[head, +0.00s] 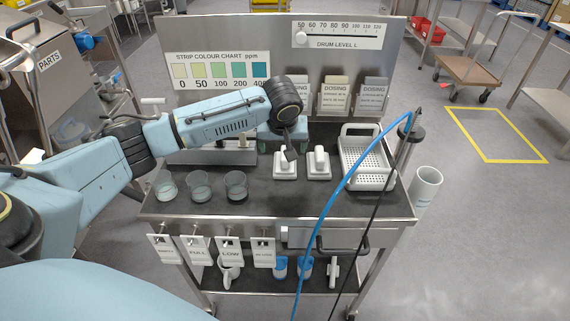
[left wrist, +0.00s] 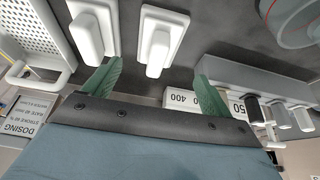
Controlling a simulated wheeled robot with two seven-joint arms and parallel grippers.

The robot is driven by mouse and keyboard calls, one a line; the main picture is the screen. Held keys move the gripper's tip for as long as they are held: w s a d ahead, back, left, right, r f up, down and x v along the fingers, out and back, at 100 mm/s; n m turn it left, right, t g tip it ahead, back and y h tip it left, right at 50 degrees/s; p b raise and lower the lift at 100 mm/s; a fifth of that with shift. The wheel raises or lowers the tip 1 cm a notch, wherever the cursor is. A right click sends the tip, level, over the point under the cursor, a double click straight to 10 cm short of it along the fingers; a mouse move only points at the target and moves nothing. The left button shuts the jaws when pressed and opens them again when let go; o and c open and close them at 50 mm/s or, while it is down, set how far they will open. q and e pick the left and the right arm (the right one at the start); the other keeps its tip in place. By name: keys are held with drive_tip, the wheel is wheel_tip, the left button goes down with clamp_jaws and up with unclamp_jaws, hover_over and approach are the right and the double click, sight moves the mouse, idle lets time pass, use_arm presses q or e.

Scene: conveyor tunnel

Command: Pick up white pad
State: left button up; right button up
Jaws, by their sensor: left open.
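Two white pads with upright handles stand side by side on the dark cart top: the left pad (head: 284,171) and the right pad (head: 319,172). My left gripper (head: 284,149) is open and empty, at the back edge of the left pad. In the left wrist view, the green fingers of the left gripper (left wrist: 158,72) are spread. The left pad (left wrist: 160,40) lies ahead of the gap between them, and the right pad (left wrist: 92,30) lies beyond one finger. My right gripper is not in view.
A white perforated basket (head: 366,165) stands right of the pads. Three clear cups (head: 201,190) stand at the left front. Dosing packets (head: 334,95) and a colour chart (head: 222,72) are behind. A blue hose (head: 346,182) crosses in front at right.

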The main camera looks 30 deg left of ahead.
use_arm(q)
drive_tip(key=shift+x, duration=0.75)
drive_tip(key=b+x, duration=0.1)
drive_tip(key=x, duration=0.4)
drive_tip(key=shift+w+d+f, duration=0.1)
drive_tip(key=shift+w+d, duration=0.05)
drive_tip(key=shift+w, duration=0.05)
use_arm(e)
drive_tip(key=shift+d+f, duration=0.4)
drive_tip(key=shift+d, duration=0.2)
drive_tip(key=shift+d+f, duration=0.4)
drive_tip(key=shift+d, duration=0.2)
use_arm(q)
drive_tip(key=c, duration=1.1)
wheel_tip(320, 180, up, 9)
drive_tip(key=shift+r+p, duration=0.1)
drive_tip(key=shift+p, duration=0.55)
drive_tip(key=shift+r, duration=0.5)
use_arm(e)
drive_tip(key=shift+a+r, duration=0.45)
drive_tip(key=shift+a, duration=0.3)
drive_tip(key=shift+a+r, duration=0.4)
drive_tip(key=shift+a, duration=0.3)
